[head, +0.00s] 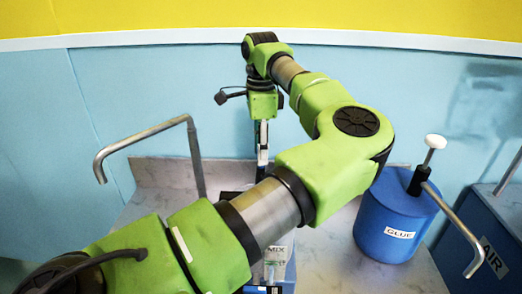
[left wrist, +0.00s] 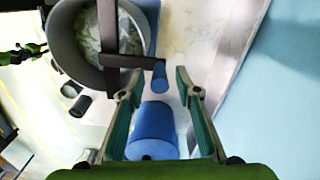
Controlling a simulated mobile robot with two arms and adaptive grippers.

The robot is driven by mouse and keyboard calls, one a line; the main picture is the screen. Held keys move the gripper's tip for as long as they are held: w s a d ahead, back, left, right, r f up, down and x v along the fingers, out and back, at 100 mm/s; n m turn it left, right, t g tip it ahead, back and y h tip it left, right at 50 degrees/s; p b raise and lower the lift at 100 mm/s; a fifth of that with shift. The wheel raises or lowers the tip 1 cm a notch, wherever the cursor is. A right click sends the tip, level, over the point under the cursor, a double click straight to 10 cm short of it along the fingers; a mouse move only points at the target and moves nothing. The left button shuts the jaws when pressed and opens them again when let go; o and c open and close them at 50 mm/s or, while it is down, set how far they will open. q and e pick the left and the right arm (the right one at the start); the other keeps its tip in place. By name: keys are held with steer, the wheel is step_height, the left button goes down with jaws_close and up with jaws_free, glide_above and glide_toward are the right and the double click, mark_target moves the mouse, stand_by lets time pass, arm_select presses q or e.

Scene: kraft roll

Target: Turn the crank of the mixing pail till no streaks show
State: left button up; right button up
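In the left wrist view the grey mixing pail (left wrist: 63,50) is at the upper left, with pale and dark streaks in its contents. A dark crank bar (left wrist: 108,35) crosses its top and a side bar ends in a small blue grip (left wrist: 158,76). My left gripper (left wrist: 158,84) is open, its teal fingertips on either side of that grip in the picture; I cannot tell whether they touch it. In the head view my left gripper (head: 262,150) points down, and my left arm hides most of the pail. A MIX label (head: 277,252) shows below the arm. My right gripper is not seen.
A blue GLUE pot (head: 385,230) with a white knob stands right of my arm. A blue AIR box (head: 485,235) and a bent metal pipe (head: 460,235) are at the far right. Another bent pipe (head: 145,135) rises at the left. A blue cylinder (left wrist: 153,128) lies between the finger bases in view.

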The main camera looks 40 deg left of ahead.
arm_select(q)
steer(key=shift+f, duration=0.9)
jaws_close()
steer(key=shift+a, duration=0.1)
